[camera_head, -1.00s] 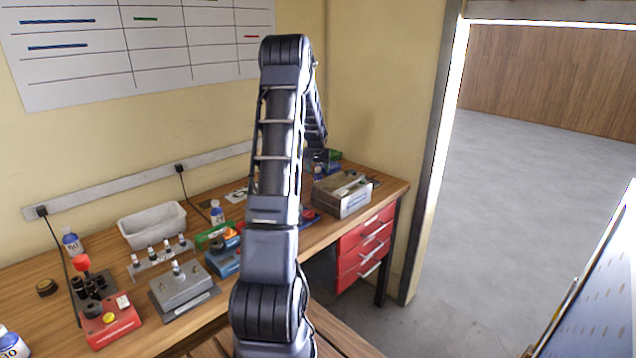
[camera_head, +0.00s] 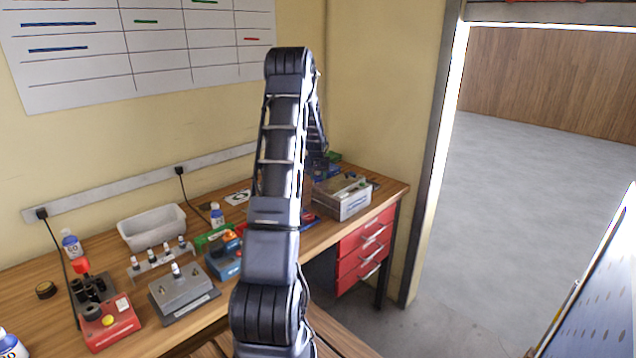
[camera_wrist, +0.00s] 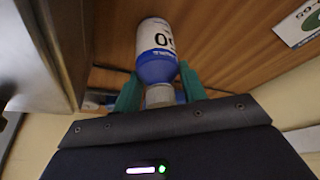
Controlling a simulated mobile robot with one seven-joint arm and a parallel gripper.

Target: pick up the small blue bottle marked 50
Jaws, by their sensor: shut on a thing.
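In the wrist view a small bottle (camera_wrist: 157,42), with a white label bearing a dark number and a blue shoulder, sits between the green fingers of my gripper (camera_wrist: 158,90). The number appears upside down and reads like 50. The fingers are shut on the bottle around its blue shoulder and pale cap. The wooden bench top lies behind the bottle; I cannot tell whether its base touches the wood. In the head view my own arm hides the gripper and the held bottle.
A grey metal box (camera_head: 342,203) stands near the bench's right end. Other blue-and-white bottles (camera_head: 216,215) (camera_head: 71,243) (camera_head: 9,344) stand along the bench, with a white bin (camera_head: 152,228), a small vial rack (camera_head: 161,258) and a red device (camera_head: 110,325). A marked card (camera_wrist: 298,24) lies nearby.

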